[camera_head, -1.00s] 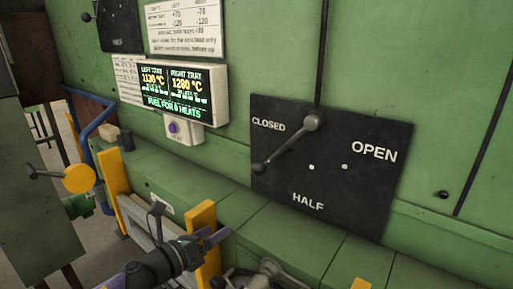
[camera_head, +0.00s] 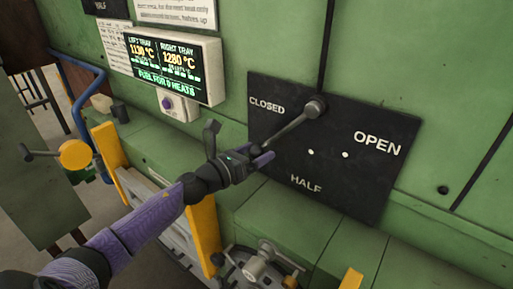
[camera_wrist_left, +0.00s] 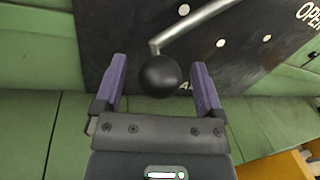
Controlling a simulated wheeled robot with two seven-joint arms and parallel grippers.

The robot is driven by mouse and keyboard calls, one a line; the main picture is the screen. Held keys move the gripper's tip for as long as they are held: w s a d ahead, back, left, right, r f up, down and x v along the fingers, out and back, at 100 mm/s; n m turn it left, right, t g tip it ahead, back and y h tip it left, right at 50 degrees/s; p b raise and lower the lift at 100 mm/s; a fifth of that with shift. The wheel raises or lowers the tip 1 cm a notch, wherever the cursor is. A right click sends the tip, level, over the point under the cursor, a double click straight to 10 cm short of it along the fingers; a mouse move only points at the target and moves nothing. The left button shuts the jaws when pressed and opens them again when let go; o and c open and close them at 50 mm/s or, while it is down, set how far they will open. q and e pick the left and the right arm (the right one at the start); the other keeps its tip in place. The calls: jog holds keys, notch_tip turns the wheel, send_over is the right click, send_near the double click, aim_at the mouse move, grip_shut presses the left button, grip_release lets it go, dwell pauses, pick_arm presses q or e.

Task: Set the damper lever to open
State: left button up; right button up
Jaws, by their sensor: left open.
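The damper lever (camera_head: 297,124) is a grey metal rod on a pivot at the top of a black plate (camera_head: 370,185) marked CLOSED, HALF and OPEN. It points down and left, below the CLOSED label. Its black ball knob (camera_wrist_left: 159,76) shows in the left wrist view between the two purple fingers of my left gripper (camera_wrist_left: 159,88). The fingers are apart, with gaps on both sides of the knob. In the head view my left gripper (camera_head: 262,155) is at the lever's lower end and largely hides the knob. My right gripper is not in view.
A lit temperature display (camera_head: 170,62) with a purple button (camera_head: 167,103) below it is on the green wall left of the plate. Yellow posts (camera_head: 204,235) and a round metal fitting (camera_head: 262,262) stand below. A yellow disc handle (camera_head: 75,154) is at left.

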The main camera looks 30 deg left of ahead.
pick_arm(q)
jog(key=shift+w, duration=0.25)
jog(key=shift+c, duration=0.3)
grip_shut()
